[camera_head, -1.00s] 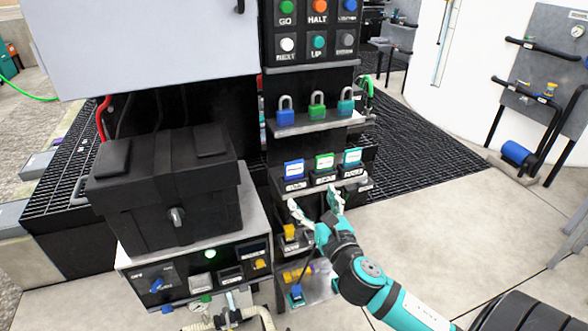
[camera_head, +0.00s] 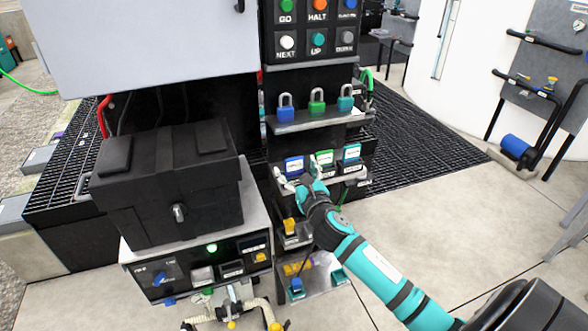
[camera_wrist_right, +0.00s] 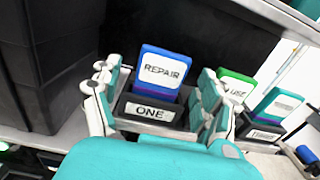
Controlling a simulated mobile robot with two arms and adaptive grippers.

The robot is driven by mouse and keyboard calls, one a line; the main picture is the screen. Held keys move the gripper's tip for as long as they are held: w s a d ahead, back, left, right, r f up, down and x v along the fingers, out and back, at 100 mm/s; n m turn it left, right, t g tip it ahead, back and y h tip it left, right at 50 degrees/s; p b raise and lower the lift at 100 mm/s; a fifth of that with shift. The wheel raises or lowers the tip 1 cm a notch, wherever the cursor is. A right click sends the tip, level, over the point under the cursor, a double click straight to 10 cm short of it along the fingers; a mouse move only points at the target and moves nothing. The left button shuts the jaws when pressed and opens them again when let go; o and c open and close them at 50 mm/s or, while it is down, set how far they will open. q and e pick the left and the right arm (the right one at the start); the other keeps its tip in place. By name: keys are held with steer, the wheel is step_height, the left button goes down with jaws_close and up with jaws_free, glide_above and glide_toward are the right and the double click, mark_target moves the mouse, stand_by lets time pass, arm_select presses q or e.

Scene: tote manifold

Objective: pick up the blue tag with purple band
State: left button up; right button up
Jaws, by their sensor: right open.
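The blue tag (camera_head: 294,164) stands upright in the leftmost holder on the tag shelf. In the right wrist view the blue tag (camera_wrist_right: 164,72) reads "REPAIR", has a purple band low on it, and sits in a black holder (camera_wrist_right: 150,111) labelled "ONE". My right gripper (camera_head: 295,178) is open in front of the tag. In the right wrist view the fingers of my right gripper (camera_wrist_right: 158,92) stand on either side of the tag and holder, with nothing held. Contact with the tag cannot be told. My left gripper is not in view.
A green tag (camera_head: 325,158) and a teal tag (camera_head: 351,152) stand close to the right. Padlocks (camera_head: 316,103) sit on the shelf above. A black box (camera_head: 170,190) stands to the left. A yellow item (camera_head: 291,227) is on a lower shelf.

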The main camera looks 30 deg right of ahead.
mark_target(296, 160)
steer(key=c, duration=1.2)
steer(key=shift+o, duration=0.2)
steer(key=shift+r, duration=0.55)
step_height(296, 160, up, 2)
steer(key=shift+r, duration=0.1)
steer(key=d+r+b+v, duration=0.1)
steer(key=r+v, duration=0.1)
steer(key=v, duration=1.4)
steer(key=shift+b, duration=0.35)
